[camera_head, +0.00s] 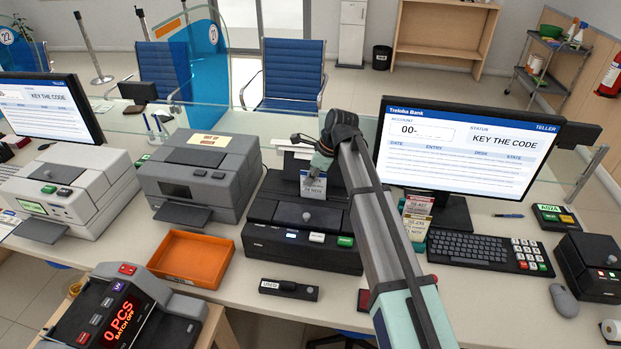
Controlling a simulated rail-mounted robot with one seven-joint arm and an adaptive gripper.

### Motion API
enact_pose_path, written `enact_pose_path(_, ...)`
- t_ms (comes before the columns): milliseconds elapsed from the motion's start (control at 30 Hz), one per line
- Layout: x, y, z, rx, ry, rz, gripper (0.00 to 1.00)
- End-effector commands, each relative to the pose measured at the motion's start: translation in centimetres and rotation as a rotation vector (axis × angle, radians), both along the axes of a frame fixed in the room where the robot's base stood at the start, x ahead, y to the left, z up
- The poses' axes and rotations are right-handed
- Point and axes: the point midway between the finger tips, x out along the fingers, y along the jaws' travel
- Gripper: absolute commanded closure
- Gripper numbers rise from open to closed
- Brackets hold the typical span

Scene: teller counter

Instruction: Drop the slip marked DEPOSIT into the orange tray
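The orange tray (192,258) lies empty on the counter, left of centre. My gripper (317,172) is above the dark grey slip machine at the centre, to the right of the tray and farther back. It appears shut on the upper edge of a small white slip with a blue band (313,188), which hangs down in front of the machine's top. The print on this slip is too small to read. More slips (416,206) stand in a rack in front of the right monitor, partly beside my arm; I cannot make out DEPOSIT on any of them.
The dark machine (300,250) stands under my gripper. A grey printer (200,172) is behind the tray, and a banknote counter (125,310) is in front of it. A black stamp-like bar (289,290) lies right of the tray. The right monitor (465,150) and keyboard (480,251) fill the right side.

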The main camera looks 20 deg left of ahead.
Motion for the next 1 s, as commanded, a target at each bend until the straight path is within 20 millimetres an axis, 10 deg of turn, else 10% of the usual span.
enact_pose_path(1000,0.0,0.0,2.8,0.000,0.000,0.000,1.00)
